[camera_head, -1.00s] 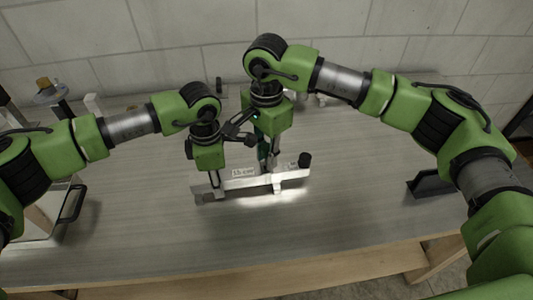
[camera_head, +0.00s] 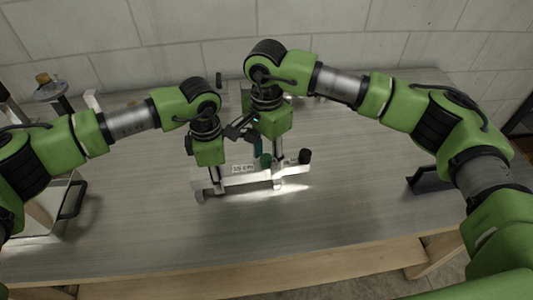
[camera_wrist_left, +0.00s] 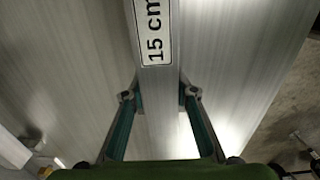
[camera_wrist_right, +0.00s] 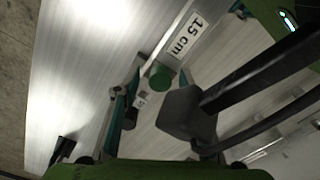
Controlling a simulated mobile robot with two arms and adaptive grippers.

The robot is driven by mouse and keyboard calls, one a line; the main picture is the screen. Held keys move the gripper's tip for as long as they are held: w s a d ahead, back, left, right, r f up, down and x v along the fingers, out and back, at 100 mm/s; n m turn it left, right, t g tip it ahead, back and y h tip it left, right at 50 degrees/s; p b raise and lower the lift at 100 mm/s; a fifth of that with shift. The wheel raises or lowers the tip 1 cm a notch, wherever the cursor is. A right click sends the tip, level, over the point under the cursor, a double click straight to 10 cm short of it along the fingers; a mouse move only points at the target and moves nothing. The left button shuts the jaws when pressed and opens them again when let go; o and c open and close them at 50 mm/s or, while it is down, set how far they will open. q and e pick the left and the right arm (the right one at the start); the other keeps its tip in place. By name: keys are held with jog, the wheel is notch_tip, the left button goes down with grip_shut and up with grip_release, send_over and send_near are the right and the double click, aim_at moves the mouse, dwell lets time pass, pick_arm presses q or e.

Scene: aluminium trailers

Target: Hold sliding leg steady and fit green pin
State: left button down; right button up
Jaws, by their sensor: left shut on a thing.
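The sliding leg (camera_head: 228,183) is a pale aluminium bar lying on the bench, with a "15 cm" label that also shows in the left wrist view (camera_wrist_left: 153,30). My left gripper (camera_wrist_left: 160,95) is shut on the bar, one finger on each side. The green pin (camera_head: 265,160) stands upright at the bar, right of the label. In the right wrist view the pin's round green top (camera_wrist_right: 160,76) shows between the fingers. My right gripper (camera_head: 259,147) is open just above the pin and appears clear of it. How deep the pin sits is hidden.
A black knob (camera_head: 305,157) stands at the bar's right end. A black bracket (camera_head: 430,180) lies on the bench at right, and a black-handled part (camera_head: 73,200) stands at left. The front of the bench is clear. My two wrists are close together.

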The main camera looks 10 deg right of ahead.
aim_at(266, 157)
jog(key=shift+r, duration=0.1)
notch_tip(266, 157, up, 12)
dwell(0.5)
pick_arm(q)
jog(key=c, duration=1.6)
grip_release()
jog(key=shift+o, duration=0.2)
